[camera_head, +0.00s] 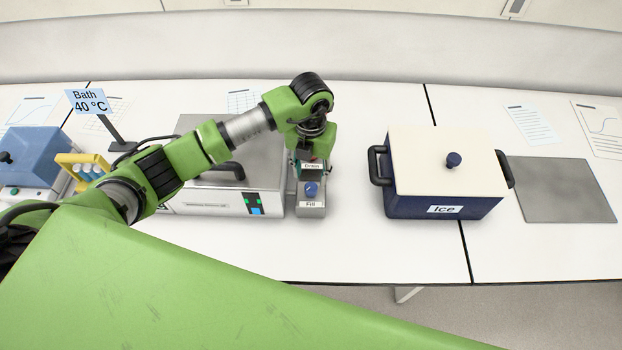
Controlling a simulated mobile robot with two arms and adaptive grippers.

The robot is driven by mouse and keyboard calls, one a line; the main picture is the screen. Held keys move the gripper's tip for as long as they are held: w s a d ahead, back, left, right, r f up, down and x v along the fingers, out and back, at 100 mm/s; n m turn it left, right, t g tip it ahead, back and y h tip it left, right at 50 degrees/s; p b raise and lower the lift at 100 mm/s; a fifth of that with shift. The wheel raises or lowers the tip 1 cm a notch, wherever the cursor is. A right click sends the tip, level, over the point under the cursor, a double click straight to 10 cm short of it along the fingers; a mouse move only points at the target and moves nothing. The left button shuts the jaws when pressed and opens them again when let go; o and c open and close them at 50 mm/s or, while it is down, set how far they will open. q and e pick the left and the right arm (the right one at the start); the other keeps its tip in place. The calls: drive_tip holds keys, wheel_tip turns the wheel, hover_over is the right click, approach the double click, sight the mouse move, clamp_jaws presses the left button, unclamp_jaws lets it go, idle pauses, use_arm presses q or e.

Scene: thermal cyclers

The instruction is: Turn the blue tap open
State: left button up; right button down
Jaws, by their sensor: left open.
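The blue tap (311,189) is a small blue knob on a grey block (311,211) at the right side of the metal water bath. A "Fill" label is below the knob and a "Drain" label is behind it. My left gripper (313,155) points down over the back of this block, behind the blue tap. It is open. Its fingers are mostly hidden by my own wrist, and I see no contact with the blue tap. My right gripper is out of view.
The metal bath (270,170) stands left of the block, under my left arm. A "Bath 40 °C" sign (88,101) stands behind. A blue "Ice" box (440,207) with a white lid is to the right. A grey mat (562,190) lies farther right. The front table strip is clear.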

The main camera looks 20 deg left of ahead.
sight(311, 187)
use_arm(q)
wheel_tip(311, 187, down, 5)
drive_tip(key=shift+f+p, duration=0.1)
drive_tip(key=shift+p, duration=0.4)
drive_tip(key=shift+f, duration=0.3)
drive_tip(key=shift+w, duration=0.1)
drive_tip(key=c, duration=1.1)
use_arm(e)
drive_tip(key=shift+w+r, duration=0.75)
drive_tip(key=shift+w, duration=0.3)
